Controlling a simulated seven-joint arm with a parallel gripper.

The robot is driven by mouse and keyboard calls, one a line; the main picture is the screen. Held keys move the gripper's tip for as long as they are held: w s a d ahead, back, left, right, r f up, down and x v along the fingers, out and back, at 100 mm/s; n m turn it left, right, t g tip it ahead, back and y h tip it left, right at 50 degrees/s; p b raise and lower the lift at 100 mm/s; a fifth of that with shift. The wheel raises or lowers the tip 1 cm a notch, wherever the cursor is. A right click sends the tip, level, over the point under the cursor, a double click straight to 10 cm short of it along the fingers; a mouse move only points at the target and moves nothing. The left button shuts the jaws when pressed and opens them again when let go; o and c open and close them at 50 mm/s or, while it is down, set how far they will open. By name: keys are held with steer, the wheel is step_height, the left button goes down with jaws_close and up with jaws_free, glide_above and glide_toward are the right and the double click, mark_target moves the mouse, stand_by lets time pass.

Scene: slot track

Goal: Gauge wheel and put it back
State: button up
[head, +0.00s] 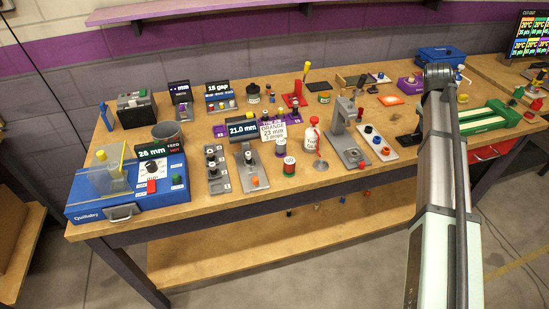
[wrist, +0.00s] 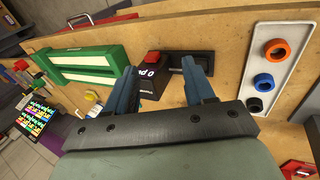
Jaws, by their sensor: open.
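A white plate (wrist: 283,72) at the right of the wrist view carries an orange wheel (wrist: 276,50), a blue wheel (wrist: 263,81) and a black wheel (wrist: 254,104). In the head view what looks like the same plate (head: 396,152) lies right of centre. A dark box (wrist: 151,87) with a red button and a small display stands beyond my fingers. A black block (wrist: 200,58) sits beside it, partly behind the right finger. My gripper (wrist: 161,80) is open, with nothing seen between its fingers. I cannot tell which wheel is meant.
A green slotted track (wrist: 88,66) lies at the wrist view's upper left, also at the right in the head view (head: 487,117). A blue machine (head: 130,205), a grey press (head: 348,148) and a red-capped bottle (head: 311,136) crowd the bench. Bare wood (wrist: 225,40) lies left of the white plate.

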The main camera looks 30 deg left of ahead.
steer(key=w+a+r+n+t+h, duration=0.1)
steer(key=w+a+r+n+t, duration=0.2)
steer(key=r, duration=0.6)
steer(key=w+a+r+n+t, duration=0.1)
steer(key=w+a+r+n, duration=0.2)
steer(key=r, duration=0.6)
steer(key=a+r+t, duration=0.1)
steer(key=a+r, duration=0.2)
steer(key=a, duration=0.2)
steer(key=m+g+y, duration=0.4)
steer(key=g+y, duration=0.1)
steer(key=g, duration=0.3)
glide_above(248, 153)
steer(key=s+d, duration=0.1)
step_height(248, 153, down, 16)
steer(key=shift+w+a+f, duration=0.15)
steer(key=shift+f, duration=2.05)
steer(key=shift+w+a+f, duration=0.15)
steer(key=shift+w+f, duration=0.05)
steer(key=shift+f, duration=2)
steer(key=shift+w+a+f, duration=0.15)
steer(key=shift+f, duration=2.05)
